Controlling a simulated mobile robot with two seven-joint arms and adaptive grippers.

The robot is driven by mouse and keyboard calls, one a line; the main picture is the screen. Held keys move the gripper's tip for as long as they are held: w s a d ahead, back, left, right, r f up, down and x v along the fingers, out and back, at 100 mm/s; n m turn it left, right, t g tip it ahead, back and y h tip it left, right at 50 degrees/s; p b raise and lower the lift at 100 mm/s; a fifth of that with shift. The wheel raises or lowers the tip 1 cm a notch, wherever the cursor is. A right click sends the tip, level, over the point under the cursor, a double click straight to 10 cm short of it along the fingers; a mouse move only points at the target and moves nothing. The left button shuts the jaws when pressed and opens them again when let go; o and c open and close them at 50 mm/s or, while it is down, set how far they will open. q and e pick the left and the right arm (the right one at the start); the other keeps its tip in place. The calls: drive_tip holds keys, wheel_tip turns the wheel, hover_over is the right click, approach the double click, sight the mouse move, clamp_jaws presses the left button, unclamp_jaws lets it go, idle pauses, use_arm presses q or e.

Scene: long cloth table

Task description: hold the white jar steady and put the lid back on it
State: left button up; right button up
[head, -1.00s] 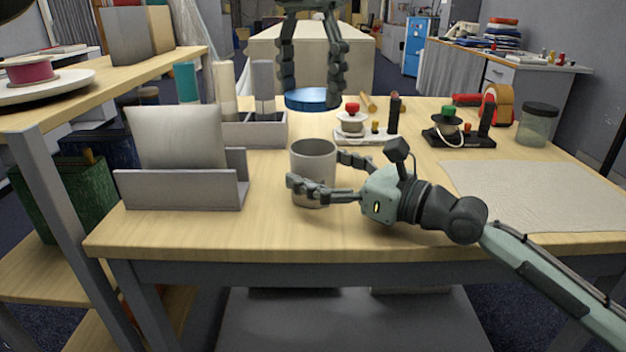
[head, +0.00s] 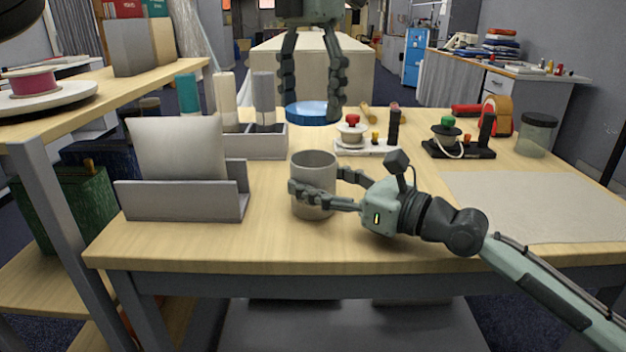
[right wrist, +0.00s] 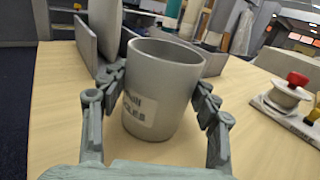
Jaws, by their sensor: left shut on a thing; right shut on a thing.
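The jar (head: 313,172) looks light grey and stands upright and open-topped on the table. My right gripper (head: 322,197) is shut around its sides, coming from the right. In the right wrist view the jar (right wrist: 160,85) sits between the two fingers (right wrist: 165,115), with a printed label facing the camera. The blue round lid (head: 313,113) is held level between the fingertips of my left gripper (head: 312,106), above and beyond the jar and apart from it. The jar's inside bottom is hidden in the head view.
A grey holder with a panel (head: 183,203) stands left of the jar. A tray with upright tubes (head: 258,142) is behind it. Small devices with a red knob (head: 353,128) and a green knob (head: 447,130) stand at the back right. A pale mat (head: 540,205) lies at right.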

sight(313, 185)
use_arm(q)
drive_tip(key=shift+f, duration=2.35)
drive_tip(key=shift+f, duration=0.9)
drive_tip(key=shift+f, duration=0.55)
